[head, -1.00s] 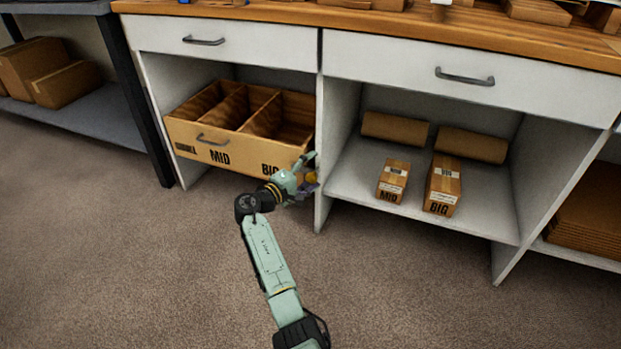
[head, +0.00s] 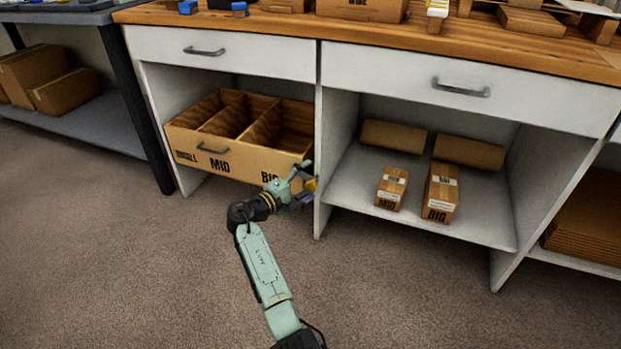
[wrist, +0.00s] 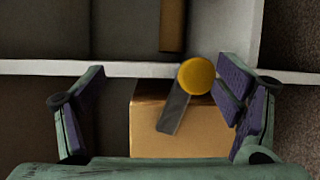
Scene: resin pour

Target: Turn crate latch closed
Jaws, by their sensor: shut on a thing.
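The wooden crate (head: 240,162), open-topped with three compartments and marked MID and BIG, sits in the left bay of the bench. Its latch shows in the wrist view as a grey bar (wrist: 174,112) with a round yellow knob (wrist: 197,75); the bar slants down-left from the knob. The yellow knob also shows in the head view (head: 311,184), at the crate's right end.
A white divider (head: 334,170) stands just right of my gripper. Drawers (head: 220,52) are above the crate. The carpet in front is clear.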

